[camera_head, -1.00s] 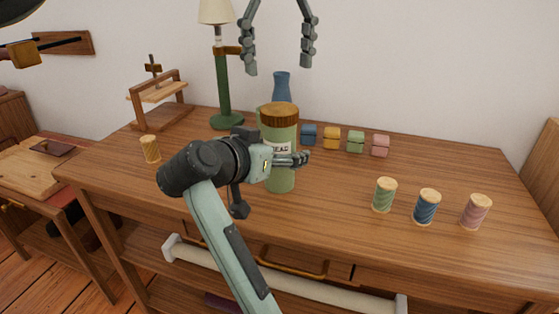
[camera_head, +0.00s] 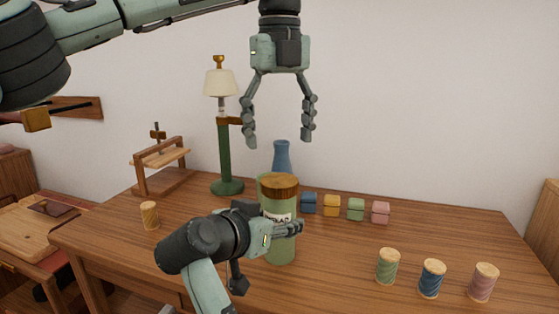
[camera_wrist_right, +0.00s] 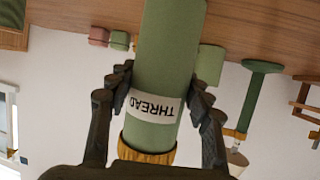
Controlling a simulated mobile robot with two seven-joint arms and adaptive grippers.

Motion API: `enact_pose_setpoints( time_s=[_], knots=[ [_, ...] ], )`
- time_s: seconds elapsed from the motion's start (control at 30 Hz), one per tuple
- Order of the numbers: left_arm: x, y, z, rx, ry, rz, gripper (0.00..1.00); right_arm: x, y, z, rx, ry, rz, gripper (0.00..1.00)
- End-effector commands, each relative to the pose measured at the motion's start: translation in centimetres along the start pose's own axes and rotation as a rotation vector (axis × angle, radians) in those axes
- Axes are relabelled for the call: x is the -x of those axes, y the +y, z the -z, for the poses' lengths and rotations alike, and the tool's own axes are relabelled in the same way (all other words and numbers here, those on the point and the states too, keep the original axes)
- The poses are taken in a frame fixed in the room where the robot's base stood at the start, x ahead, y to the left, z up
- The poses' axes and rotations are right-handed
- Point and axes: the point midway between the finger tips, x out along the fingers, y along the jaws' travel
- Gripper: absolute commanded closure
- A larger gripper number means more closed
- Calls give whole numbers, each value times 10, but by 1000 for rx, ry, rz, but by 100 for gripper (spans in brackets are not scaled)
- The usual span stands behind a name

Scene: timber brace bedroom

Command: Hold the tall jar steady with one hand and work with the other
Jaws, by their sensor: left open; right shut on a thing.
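The tall green jar (camera_head: 280,247) stands upright on the wooden table. It has a brown lid (camera_head: 279,182) and a pale label, which reads THREAD upside down in the right wrist view (camera_wrist_right: 155,107). My right gripper (camera_head: 289,229) is shut on the jar's body from the left, below the lid. In the right wrist view its fingers (camera_wrist_right: 161,80) press on both sides of the jar. My left gripper (camera_head: 279,140) is open and empty, pointing down in the air above the jar's lid. The jar hides part of a blue bottle (camera_head: 281,155) and another green object behind it.
Several spools stand on the wooden table (camera_head: 335,275): green (camera_head: 387,266), blue (camera_head: 431,278) and pink (camera_head: 483,282) at right, yellowish (camera_head: 149,215) at left. Several small coloured blocks (camera_head: 332,205) sit behind the jar. A green lamp (camera_head: 225,158) and a wooden frame (camera_head: 162,168) stand at the back left.

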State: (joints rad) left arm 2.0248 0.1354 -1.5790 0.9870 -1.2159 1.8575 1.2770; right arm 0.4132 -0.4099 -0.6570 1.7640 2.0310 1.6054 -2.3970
Motion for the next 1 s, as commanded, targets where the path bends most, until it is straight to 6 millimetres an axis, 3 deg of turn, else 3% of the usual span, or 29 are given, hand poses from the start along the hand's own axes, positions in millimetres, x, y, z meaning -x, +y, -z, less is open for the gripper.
enact_pose_setpoints(
  time_s=[0.17,1.0],
  knots=[
    [-1,-1,1,-336,2,-1,26,0,0,0,0,1,0,100],
    [0,-2,2,-2509,3,-1,26,0,0,0,0,1,0,100]
  ],
)
